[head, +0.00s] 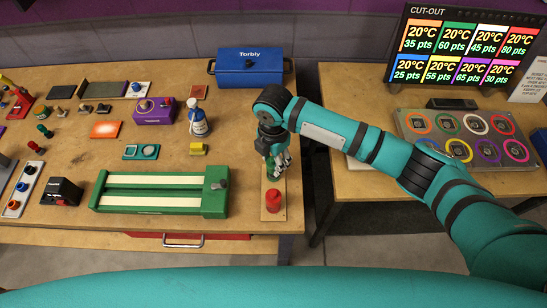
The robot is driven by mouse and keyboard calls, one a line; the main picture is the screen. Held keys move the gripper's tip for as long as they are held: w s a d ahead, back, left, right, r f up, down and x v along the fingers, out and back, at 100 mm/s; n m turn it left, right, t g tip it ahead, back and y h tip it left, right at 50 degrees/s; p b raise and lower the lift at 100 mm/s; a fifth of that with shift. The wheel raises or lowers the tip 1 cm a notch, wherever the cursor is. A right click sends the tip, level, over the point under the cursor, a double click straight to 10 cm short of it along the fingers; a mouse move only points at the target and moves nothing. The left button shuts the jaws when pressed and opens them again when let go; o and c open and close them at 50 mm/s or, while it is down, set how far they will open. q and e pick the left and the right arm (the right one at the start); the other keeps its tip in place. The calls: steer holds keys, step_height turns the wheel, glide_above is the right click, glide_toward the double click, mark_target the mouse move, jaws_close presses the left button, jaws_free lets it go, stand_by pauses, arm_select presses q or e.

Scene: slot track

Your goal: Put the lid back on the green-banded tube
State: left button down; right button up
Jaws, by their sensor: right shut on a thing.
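My right gripper (275,175) comes in from the right and points down over a pale wooden strip at the right end of the left bench. It is shut on a small green thing (270,166) between its fingers. The fingers hide most of it, so I cannot tell whether it is the green-banded tube or its lid. A red cylinder (273,202) stands upright on the strip (274,215), just in front of the gripper and apart from it. I cannot make out a separate lid. My left gripper is not in view.
A green slot track (150,190) lies left of the strip. A white-and-blue bottle (198,118) and a blue box (250,65) stand behind. Several small objects crowd the bench's left side. The right bench holds a panel of coloured rings (470,138) and a screen (465,52).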

steer(key=shift+p, duration=0.3)
stand_by(0.6)
steer(key=o, duration=1.3)
steer(key=shift+r+p, duration=3.55)
steer(key=shift+p, duration=0.05)
steer(key=shift+c, duration=0.2)
jaws_close()
